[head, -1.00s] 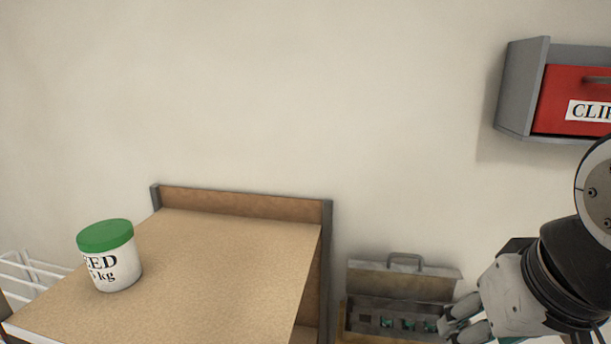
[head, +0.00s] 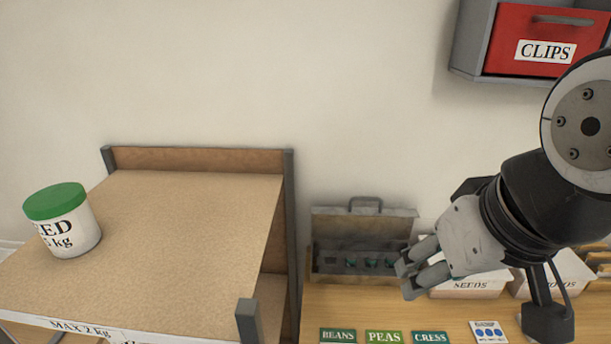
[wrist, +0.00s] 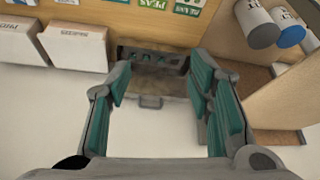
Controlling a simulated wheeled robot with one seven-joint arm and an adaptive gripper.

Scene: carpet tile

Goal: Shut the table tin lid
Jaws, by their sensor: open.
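The table tin (head: 328,262) is a grey metal box against the wall at the back of the wooden table. Its lid (head: 335,222) stands open, raised at the back, with a handle (head: 366,202) along its top edge. Small green-topped items sit inside. The wrist view, turned upside down, shows the lid (wrist: 150,87) between my fingers in the picture, with the handle below it. My gripper (head: 405,276) is open and empty, in front of the tin's right end in the head view. It shows from behind in the wrist view (wrist: 160,85). I cannot tell whether it touches the tin.
A wooden shelf unit (head: 180,215) with a seed tub (head: 68,225) stands left of the tin. Seed packets (head: 384,336) lie at the table's front. White boxes (head: 470,284) stand to the right. A red CLIPS drawer (head: 520,28) hangs on the wall above right.

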